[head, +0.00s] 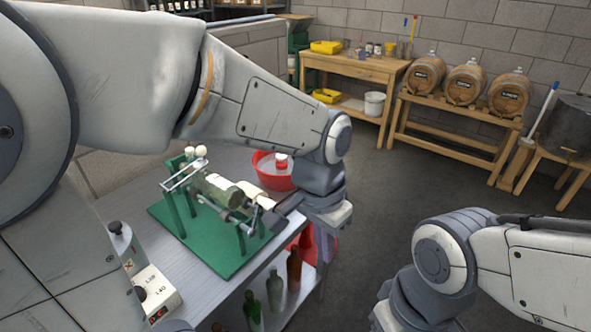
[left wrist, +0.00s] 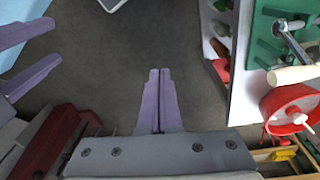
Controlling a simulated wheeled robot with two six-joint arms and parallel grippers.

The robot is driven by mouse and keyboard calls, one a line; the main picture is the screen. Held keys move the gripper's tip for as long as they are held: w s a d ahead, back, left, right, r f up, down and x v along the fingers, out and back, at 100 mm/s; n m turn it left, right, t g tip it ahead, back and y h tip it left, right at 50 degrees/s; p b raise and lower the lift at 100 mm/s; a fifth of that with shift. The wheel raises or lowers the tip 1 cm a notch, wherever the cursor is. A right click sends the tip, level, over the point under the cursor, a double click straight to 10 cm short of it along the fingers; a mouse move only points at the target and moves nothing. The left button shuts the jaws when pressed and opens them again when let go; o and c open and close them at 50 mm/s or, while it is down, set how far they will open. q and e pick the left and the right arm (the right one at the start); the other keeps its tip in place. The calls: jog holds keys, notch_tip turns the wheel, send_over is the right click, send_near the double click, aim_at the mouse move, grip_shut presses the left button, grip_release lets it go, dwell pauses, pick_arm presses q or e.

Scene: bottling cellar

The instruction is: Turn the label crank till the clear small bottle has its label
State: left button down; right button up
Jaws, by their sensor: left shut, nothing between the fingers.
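The green labelling stand (head: 230,262) is on the metal table. A pale, see-through greenish bottle (head: 214,188) lies across it, with a whitish patch whose nature I cannot tell. A cream handle (head: 265,203), apparently the crank's, is at the stand's right end; a cream handle also shows in the left wrist view (left wrist: 293,75). My left gripper (head: 327,246) is just right of the stand, fingers down, apart from the handle. In the left wrist view its purple fingers (left wrist: 159,98) are shut and empty. My right gripper's fingers (left wrist: 28,58) are spread there; the head view cuts them off.
A box with knobs (head: 155,293) sits at the table's left. Several bottles (head: 275,290) stand below. Open floor (head: 400,185) lies right, before wooden benches and barrels (head: 465,83).

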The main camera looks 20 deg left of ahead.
pick_arm(q)
jog(key=w+a+r+n+p, duration=0.1)
jog(key=w+a+r+p, duration=0.1)
jog(key=w+a+r, duration=0.35)
jog(key=w+a+r+n+p, duration=0.1)
jog(key=w+a+r+p, duration=0.2)
jog(key=w+a, duration=0.45)
notch_tip(320, 180, down, 8)
jog(key=s+t+p, duration=0.1)
jog(key=s+p, duration=0.1)
jog(key=shift+f, duration=0.25)
pick_arm(e)
notch_tip(320, 180, up, 10)
jog(key=shift+f, duration=0.2)
pick_arm(q)
jog(key=shift+a, duration=0.1)
